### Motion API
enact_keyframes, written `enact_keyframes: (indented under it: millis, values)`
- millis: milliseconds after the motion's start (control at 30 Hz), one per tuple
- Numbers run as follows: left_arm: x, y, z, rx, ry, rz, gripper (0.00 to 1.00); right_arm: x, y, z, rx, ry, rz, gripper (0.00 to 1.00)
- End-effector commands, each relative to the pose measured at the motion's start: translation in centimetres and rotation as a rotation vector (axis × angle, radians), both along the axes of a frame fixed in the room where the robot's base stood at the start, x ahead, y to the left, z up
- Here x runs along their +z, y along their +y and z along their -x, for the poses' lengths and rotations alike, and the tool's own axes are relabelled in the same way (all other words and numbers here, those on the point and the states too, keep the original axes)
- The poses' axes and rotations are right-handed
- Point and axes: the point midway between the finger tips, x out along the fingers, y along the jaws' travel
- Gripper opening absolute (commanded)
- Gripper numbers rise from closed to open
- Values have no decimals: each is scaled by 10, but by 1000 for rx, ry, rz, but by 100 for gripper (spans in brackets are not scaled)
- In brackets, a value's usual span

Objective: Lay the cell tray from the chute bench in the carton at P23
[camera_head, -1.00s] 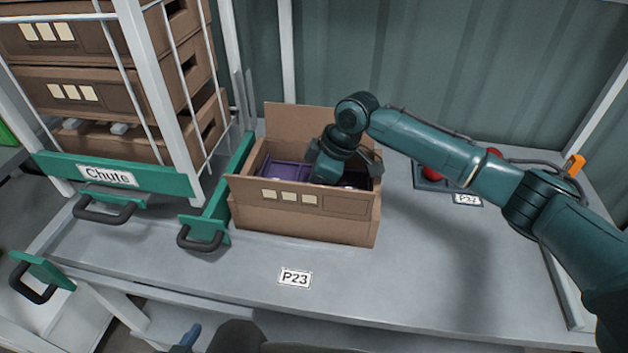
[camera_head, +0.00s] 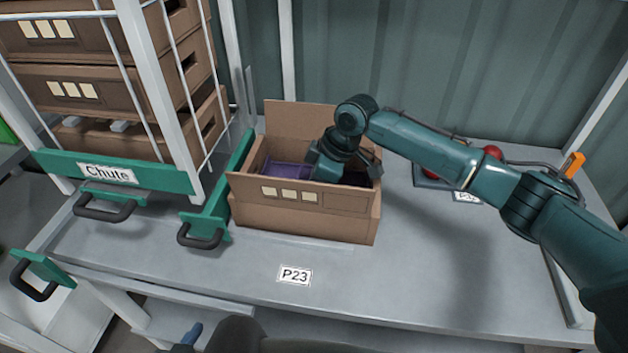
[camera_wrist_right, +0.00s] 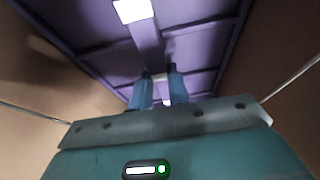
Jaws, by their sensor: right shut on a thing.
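The open brown carton (camera_head: 345,226) stands on the bench behind the P23 label (camera_head: 295,275). The purple cell tray (camera_head: 285,170) is inside the carton, partly hidden by its front wall and my right wrist. The right wrist view shows the tray (camera_wrist_right: 205,50) between the carton's side walls. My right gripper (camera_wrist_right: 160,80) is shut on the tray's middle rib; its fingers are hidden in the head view. I cannot tell whether the tray touches the carton floor. Only a blue finger of my left gripper (camera_head: 190,335) shows at the bottom edge, away from the carton.
The white-framed chute with the Chute label (camera_head: 108,173) and stacked brown crates (camera_head: 75,88) stands left of the carton. A tray with red tomatoes (camera_head: 430,183) lies to the right, partly behind my arm. The bench front is clear.

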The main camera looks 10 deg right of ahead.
Motion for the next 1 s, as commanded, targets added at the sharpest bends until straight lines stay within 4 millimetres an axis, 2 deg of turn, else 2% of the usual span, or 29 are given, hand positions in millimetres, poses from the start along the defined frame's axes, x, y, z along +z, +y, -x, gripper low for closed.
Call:
enact_keyframes:
  millis: [133,167,433,600,800,1000]
  values:
    - [2,0,-1,0,-3,0,36,-2,0,0,0,0,0,0]
    - [2,0,-1,0,-4,0,36,-2,0,0,0,0,0,20]
    - [2,1,-1,1,-5,0,36,-2,0,0,1,0,0,42]
    - [2,1,-1,2,-4,-1,36,-2,0,0,1,-1,1,43]
    - [2,1,-1,2,-4,-1,36,-2,0,0,1,-1,1,28]
    - [0,1,0,1,-1,-1,36,-2,0,0,1,-1,1,28]
